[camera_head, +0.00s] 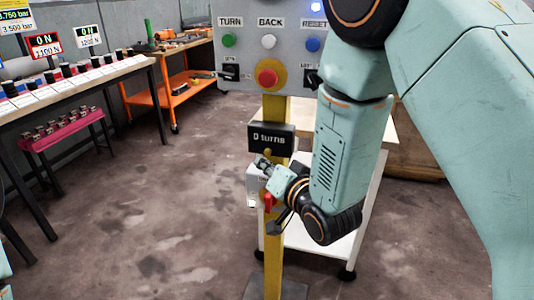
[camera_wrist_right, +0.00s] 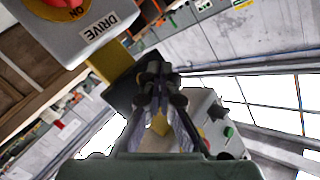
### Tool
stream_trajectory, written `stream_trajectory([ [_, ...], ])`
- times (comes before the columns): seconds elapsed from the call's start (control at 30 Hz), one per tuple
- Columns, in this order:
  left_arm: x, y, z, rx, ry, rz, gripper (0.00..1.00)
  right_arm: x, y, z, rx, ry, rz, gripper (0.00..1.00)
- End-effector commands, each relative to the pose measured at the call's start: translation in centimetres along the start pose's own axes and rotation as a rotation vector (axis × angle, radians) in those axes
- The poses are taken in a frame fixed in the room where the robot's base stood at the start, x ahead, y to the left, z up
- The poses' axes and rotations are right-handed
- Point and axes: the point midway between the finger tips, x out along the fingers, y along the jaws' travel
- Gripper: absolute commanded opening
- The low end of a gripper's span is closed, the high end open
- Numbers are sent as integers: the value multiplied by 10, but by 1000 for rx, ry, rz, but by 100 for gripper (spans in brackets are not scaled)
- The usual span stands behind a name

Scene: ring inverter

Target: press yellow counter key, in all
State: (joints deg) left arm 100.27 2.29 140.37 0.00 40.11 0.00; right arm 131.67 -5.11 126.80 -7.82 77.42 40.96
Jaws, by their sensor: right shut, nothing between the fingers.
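The counter (camera_head: 271,138) is a black box on a yellow post, and its display reads "0 turns". A small yellow key (camera_head: 267,152) shows at its lower edge, just above my right gripper (camera_head: 263,164). My right gripper is shut and empty, with its fingertips just below and very near the counter; I cannot tell whether they touch the key. In the right wrist view the shut fingers (camera_wrist_right: 158,82) lie in front of the dark counter box (camera_wrist_right: 122,88), and the key cannot be made out. My left gripper is out of view.
Above the counter is a grey panel (camera_head: 250,55) with green, white and blue buttons and a red knob (camera_head: 267,78). A white cart (camera_head: 340,235) stands behind; benches line the left.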

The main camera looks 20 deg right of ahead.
Motion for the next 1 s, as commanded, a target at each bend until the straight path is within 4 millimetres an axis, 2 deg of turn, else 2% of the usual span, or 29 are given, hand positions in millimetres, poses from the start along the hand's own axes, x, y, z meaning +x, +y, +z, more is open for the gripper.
stream_trajectory([
  [0.5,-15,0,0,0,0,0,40,-30,-22,21,-2,-3,-1,0],
  [1.0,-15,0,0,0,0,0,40,-31,-22,22,0,0,-1,0],
])
